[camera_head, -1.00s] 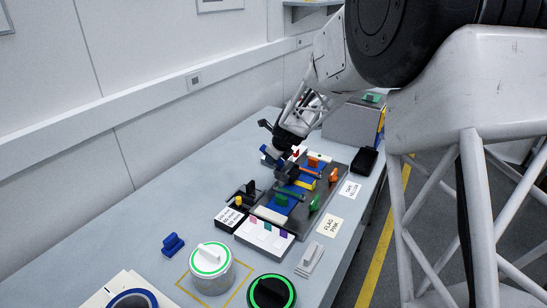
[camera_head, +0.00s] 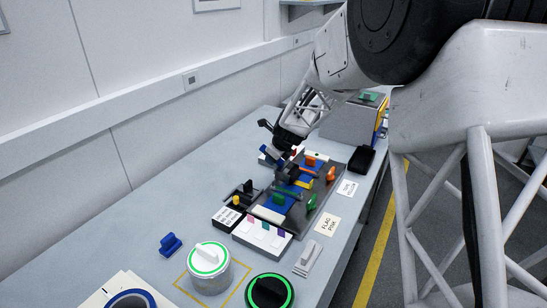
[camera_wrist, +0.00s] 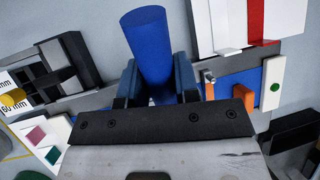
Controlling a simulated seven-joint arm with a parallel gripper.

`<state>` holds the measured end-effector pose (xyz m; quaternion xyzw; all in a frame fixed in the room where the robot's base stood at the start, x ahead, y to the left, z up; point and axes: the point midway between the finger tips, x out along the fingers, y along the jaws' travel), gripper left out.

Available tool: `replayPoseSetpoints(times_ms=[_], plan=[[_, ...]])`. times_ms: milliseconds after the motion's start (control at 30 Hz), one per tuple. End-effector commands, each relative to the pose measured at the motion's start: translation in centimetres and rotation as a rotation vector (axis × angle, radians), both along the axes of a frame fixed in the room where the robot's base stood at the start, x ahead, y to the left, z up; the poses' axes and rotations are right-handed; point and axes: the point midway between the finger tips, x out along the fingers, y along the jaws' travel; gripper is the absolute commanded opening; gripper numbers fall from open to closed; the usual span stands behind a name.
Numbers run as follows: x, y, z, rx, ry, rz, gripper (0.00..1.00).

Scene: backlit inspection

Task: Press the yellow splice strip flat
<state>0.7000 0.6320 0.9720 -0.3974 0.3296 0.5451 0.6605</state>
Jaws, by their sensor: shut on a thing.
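My gripper (camera_head: 282,151) is over the far left part of the grey fixture tray (camera_head: 323,201). In the wrist view my gripper (camera_wrist: 156,88) is shut on a blue cylinder (camera_wrist: 148,40), which stands out between the two fingers. The cylinder also shows in the head view (camera_head: 269,152). The yellow splice strip (camera_head: 304,184) lies across the blue band (camera_head: 296,198) on the tray, nearer the camera than my gripper and apart from it. I cannot tell from here whether the strip lies fully flat. I cannot make it out in the wrist view.
Orange (camera_head: 331,174) and green (camera_head: 311,203) upright pieces stand on the tray. A white holder with coloured flags (camera_head: 262,237) is in front. A black block (camera_head: 361,159) stands to the right. A white-topped drum (camera_head: 209,262) is nearer.

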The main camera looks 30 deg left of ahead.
Motion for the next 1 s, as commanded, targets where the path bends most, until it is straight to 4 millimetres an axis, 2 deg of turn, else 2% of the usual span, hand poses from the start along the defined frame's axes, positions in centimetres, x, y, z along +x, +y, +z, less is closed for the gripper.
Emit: replayPoseSetpoints(times_ms=[1000], plan=[[0.0,-1.2,-0.3,0.0,0.0,0.0,0.06]])
